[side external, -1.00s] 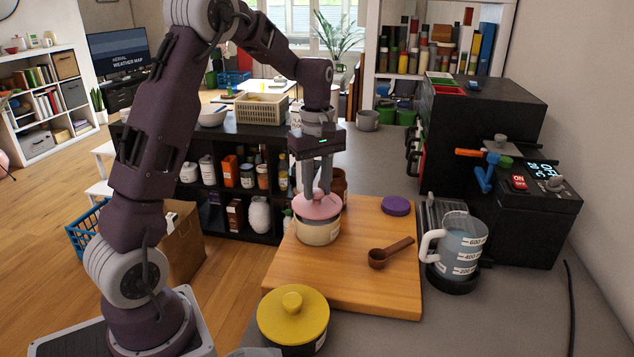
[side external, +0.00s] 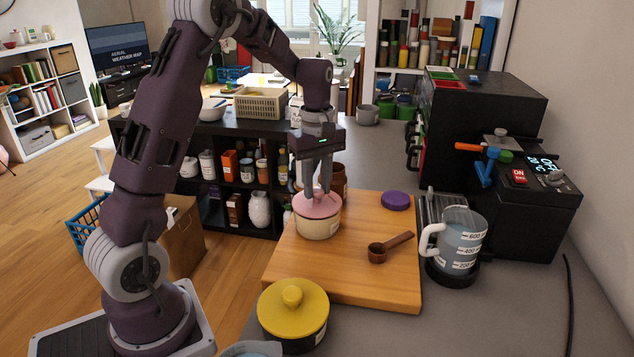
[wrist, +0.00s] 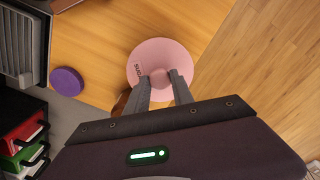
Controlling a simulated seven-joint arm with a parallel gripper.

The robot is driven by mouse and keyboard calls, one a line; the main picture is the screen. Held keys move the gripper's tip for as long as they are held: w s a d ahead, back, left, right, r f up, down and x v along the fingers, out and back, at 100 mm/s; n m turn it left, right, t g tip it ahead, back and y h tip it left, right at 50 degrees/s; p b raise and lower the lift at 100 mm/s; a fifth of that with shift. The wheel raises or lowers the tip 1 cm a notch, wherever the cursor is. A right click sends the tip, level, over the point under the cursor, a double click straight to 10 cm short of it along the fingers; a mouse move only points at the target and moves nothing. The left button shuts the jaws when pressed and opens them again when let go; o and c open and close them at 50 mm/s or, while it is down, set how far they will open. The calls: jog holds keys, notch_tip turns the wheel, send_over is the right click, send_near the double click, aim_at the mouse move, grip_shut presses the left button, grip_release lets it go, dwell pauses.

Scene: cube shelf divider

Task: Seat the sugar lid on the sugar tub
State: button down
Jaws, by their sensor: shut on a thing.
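The pink sugar lid (side external: 316,206) is at the top of the cream sugar tub (side external: 318,229), which stands on the wooden board. My gripper (side external: 316,192) points straight down and is shut on the lid's knob. In the wrist view the pink lid (wrist: 160,66) shows part of a "SUGAR" label, and my fingertips (wrist: 160,76) grip its knob. The lid looks level and close on the tub's rim; I cannot tell whether it is fully seated. The lid hides the tub in the wrist view.
The wooden board (side external: 350,280) also holds a brown scoop (side external: 390,247) and a purple lid (side external: 395,201). A brown jar (side external: 338,180) stands just behind the tub. A yellow-lidded pot (side external: 292,312) is at the front, and a measuring jug (side external: 460,240) is at right.

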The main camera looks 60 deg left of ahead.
jog(key=shift+f, duration=0.45)
jog(key=c, duration=1.4)
grip_release()
jog(key=o, duration=0.5)
jog(key=shift+o, duration=0.2)
jog(key=shift+r, duration=3.95)
